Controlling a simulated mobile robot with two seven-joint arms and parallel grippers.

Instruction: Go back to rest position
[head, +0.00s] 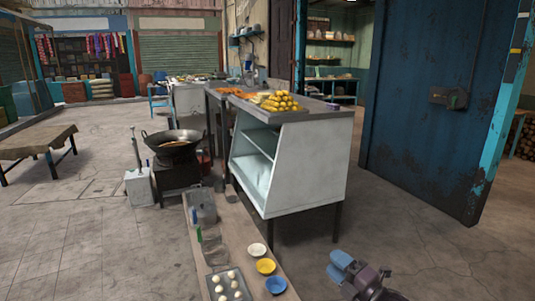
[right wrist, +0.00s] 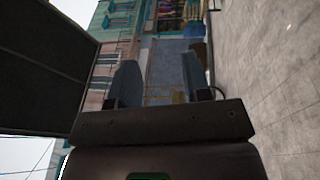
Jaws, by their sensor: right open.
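My right gripper (head: 343,266) is at the lower right of the head view, over the bare floor to the right of the low bench. It also shows in the right wrist view (right wrist: 160,82), where its two blue-grey fingers stand apart with nothing between them. My left gripper is not in the head view. A large dark wok (head: 173,140) sits on a black stove (head: 178,178) left of centre, well away from my right gripper.
The low bench (head: 236,222) carries a tray of white balls (head: 228,288) and white, yellow (head: 266,266) and blue (head: 275,285) bowls. A white cabinet (head: 310,165) with yellow food (head: 281,101) on top stands ahead. A blue door (head: 415,110) is at right. Floor around is open.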

